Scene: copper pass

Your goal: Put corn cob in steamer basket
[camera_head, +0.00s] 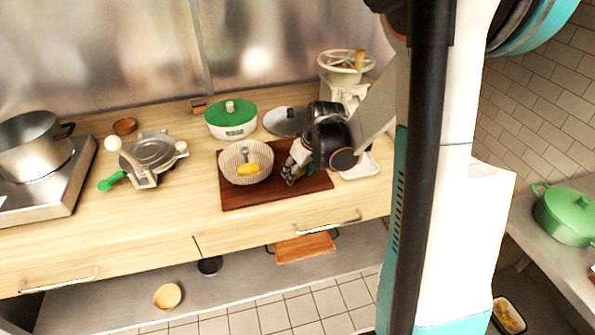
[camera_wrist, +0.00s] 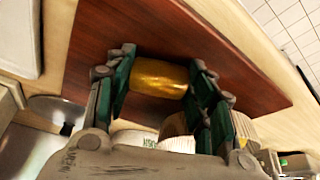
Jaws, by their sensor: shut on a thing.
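The woven steamer basket (camera_head: 232,174) stands on the left part of a dark red-brown board (camera_head: 300,190). A yellow piece (camera_head: 248,169) and a small grey-handled item lie in it. My gripper (camera_head: 291,174) is just right of the basket, low over the board. In the wrist view my gripper (camera_wrist: 160,80) is shut on a yellow corn cob (camera_wrist: 157,76), held crosswise between its two fingers. In the head view this cob is hidden or too small to tell. The basket (camera_wrist: 243,127) also shows in the wrist view, partly behind a finger.
A pan-like press (camera_head: 152,152) and a stove (camera_head: 50,185) are at left.

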